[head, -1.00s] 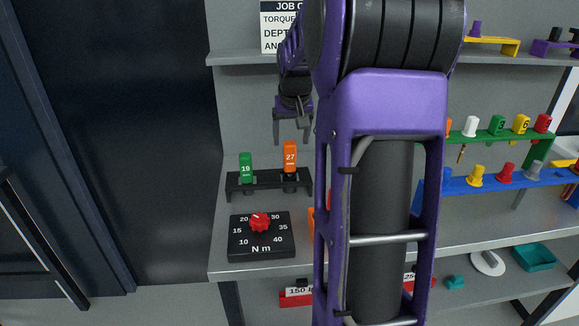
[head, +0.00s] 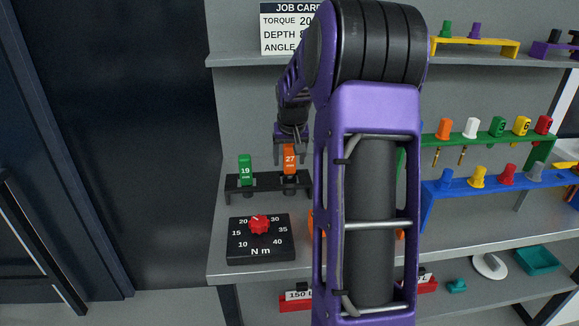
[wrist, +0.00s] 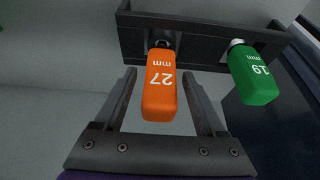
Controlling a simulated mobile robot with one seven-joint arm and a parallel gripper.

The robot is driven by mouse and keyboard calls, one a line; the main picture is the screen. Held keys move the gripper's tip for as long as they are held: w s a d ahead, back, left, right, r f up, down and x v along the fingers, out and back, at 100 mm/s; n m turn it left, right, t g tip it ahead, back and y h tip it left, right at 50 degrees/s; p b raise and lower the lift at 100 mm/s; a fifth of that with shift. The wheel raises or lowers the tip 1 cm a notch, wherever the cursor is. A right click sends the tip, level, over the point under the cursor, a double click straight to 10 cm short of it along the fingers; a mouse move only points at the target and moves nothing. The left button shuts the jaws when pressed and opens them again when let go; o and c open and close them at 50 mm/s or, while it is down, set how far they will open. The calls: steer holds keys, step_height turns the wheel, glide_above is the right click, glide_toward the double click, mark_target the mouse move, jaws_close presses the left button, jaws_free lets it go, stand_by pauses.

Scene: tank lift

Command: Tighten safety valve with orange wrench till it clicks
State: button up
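The orange wrench, marked 27 mm (head: 290,160), stands upright in a black rack (head: 262,183) on the bench. In the wrist view its orange handle (wrist: 160,85) lies between the two fingers of my gripper (wrist: 163,98), with visible gaps on both sides. My gripper (head: 291,150) is open and reaches down around the top of the handle in the head view. The green wrench, marked 19 mm (head: 246,170), stands in the same rack; it also shows in the wrist view (wrist: 252,73). No safety valve is recognisable in these frames.
A torque dial (head: 260,238) with a red knob sits in front of the rack. A job card (head: 284,30) shows above, partly covered by my arm. Coloured pieces stand on green (head: 483,138) and blue (head: 440,198) racks at right. My arm hides the bench middle.

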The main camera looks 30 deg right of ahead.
jaws_close()
stand_by(0.3)
